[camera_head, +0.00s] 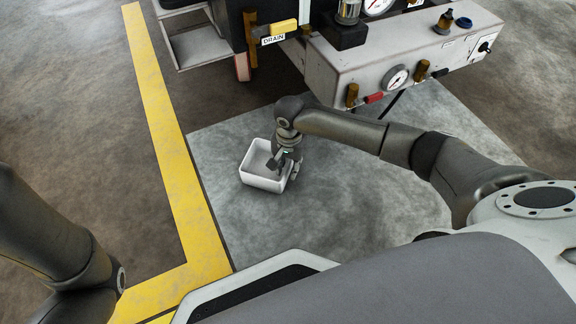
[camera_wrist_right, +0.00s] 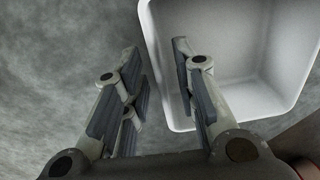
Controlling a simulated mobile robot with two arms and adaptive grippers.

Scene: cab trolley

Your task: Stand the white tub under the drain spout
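The white tub (camera_head: 262,180) is an open rectangular box standing upright on the floor in the head view. My right gripper (camera_head: 281,163) is at the tub's right side, pointing down. In the right wrist view the tub (camera_wrist_right: 238,50) fills the upper right. There my right gripper (camera_wrist_right: 157,62) is open, with one finger outside the tub and the other over its inside; the near wall lies between them. A gap shows, so I see no grip. A yellow handle (camera_head: 284,27) and DRAIN label (camera_head: 274,40) are on the trolley; I cannot clearly tell the spout. My left gripper is out of view.
The trolley's grey box (camera_head: 330,72) with gauges, taps and a red fitting overhangs the floor beyond the tub. A grey step (camera_head: 200,45) is at its left. A yellow floor line (camera_head: 165,130) runs left of the pale floor patch (camera_head: 345,205). Floor around the tub is clear.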

